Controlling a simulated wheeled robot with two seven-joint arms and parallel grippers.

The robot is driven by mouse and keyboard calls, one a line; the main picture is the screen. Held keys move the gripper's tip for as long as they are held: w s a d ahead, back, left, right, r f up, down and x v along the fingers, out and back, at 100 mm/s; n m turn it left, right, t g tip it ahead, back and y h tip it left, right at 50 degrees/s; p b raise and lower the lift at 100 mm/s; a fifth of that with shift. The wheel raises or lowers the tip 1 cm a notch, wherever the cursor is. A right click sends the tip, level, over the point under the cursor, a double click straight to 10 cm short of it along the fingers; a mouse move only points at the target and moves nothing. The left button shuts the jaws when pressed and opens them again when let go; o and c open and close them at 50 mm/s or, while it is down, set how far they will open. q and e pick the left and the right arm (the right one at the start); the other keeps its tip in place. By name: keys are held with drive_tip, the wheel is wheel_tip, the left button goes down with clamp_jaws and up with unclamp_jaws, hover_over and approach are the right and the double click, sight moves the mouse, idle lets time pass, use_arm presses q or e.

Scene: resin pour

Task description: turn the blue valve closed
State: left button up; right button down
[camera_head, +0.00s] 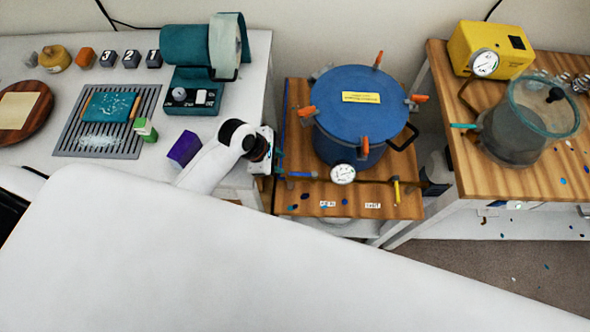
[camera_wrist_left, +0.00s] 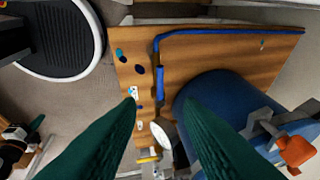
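The blue valve shows as a blue bar handle (camera_head: 301,174) on a blue pipe, at the front left of the wooden stand. In the left wrist view the blue handle (camera_wrist_left: 159,83) appears ahead of the gap between my fingers. My left gripper (camera_head: 275,155) is at the stand's left edge, left of the handle; its fingers are mostly hidden there. In the left wrist view my left gripper (camera_wrist_left: 160,101) has two green fingers spread apart with nothing between them. It appears apart from the handle. My right gripper is in neither view.
A blue pressure pot (camera_head: 357,115) with orange clamps stands just right of the handle. A gauge (camera_head: 343,174) and a yellow valve (camera_head: 396,191) are at its front. A purple block (camera_head: 185,149) lies near my left arm. A wooden table (camera_head: 540,180) stands at right.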

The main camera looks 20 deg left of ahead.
sight(298, 174)
use_arm(q)
drive_tip(key=x, duration=1.1)
drive_tip(key=shift+w+d+f, duration=0.15)
drive_tip(key=shift+f, duration=0.2)
drive_tip(key=shift+c, duration=0.3)
clamp_jaws()
